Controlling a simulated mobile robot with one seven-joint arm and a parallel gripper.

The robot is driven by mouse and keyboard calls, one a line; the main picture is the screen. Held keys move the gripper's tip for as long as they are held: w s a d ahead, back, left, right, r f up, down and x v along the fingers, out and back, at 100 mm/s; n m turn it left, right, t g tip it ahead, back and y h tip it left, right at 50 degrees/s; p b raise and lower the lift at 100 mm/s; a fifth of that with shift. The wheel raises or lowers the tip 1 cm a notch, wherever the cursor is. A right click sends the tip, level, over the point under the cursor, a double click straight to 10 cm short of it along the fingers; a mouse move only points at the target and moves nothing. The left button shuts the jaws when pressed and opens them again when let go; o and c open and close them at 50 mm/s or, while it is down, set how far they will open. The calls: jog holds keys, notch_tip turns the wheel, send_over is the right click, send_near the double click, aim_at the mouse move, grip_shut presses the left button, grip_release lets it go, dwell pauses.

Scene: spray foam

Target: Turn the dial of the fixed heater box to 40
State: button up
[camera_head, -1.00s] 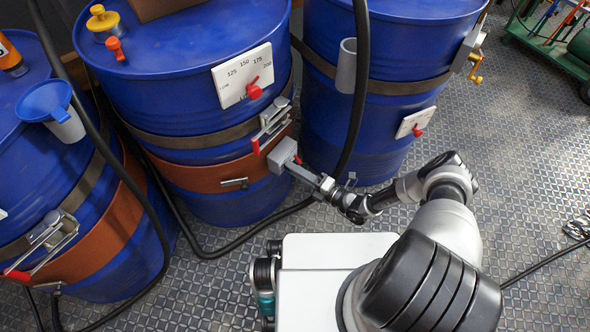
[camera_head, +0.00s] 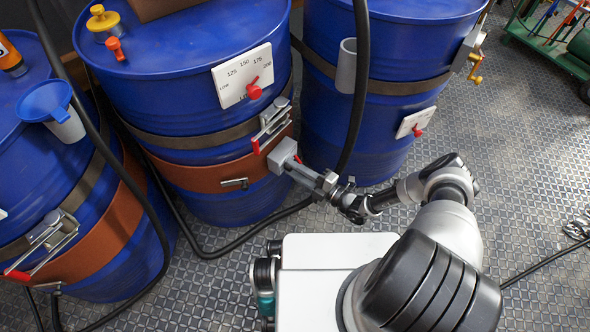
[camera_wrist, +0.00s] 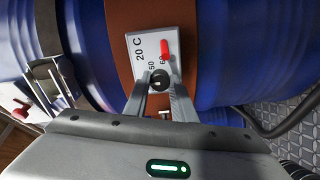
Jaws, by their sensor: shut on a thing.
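The grey heater box (camera_head: 282,153) is fixed on the orange-brown band of the middle blue drum. In the wrist view its pale face (camera_wrist: 143,57) carries the marks "20 C", "50" and "60", a red raised part (camera_wrist: 165,49) and a round black dial (camera_wrist: 159,80). My gripper (camera_wrist: 160,88) has its two fingers on either side of the dial and is shut on it. In the head view my gripper (camera_head: 293,163) reaches the box from the lower right. The dial is hidden there, and its exact setting is too small to read in the wrist view.
A white panel with a red pointer (camera_head: 243,75) sits higher on the middle drum. A latch with a red handle (camera_head: 270,128) is just above the box. A black hose (camera_head: 357,100) hangs close to my arm.

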jog(key=o, duration=1.1)
jog(key=shift+c, duration=0.2)
jog(key=shift+r, duration=0.1)
notch_tip(320, 180, up, 10)
jog(key=p, duration=0.3)
jog(key=shift+p, duration=0.4)
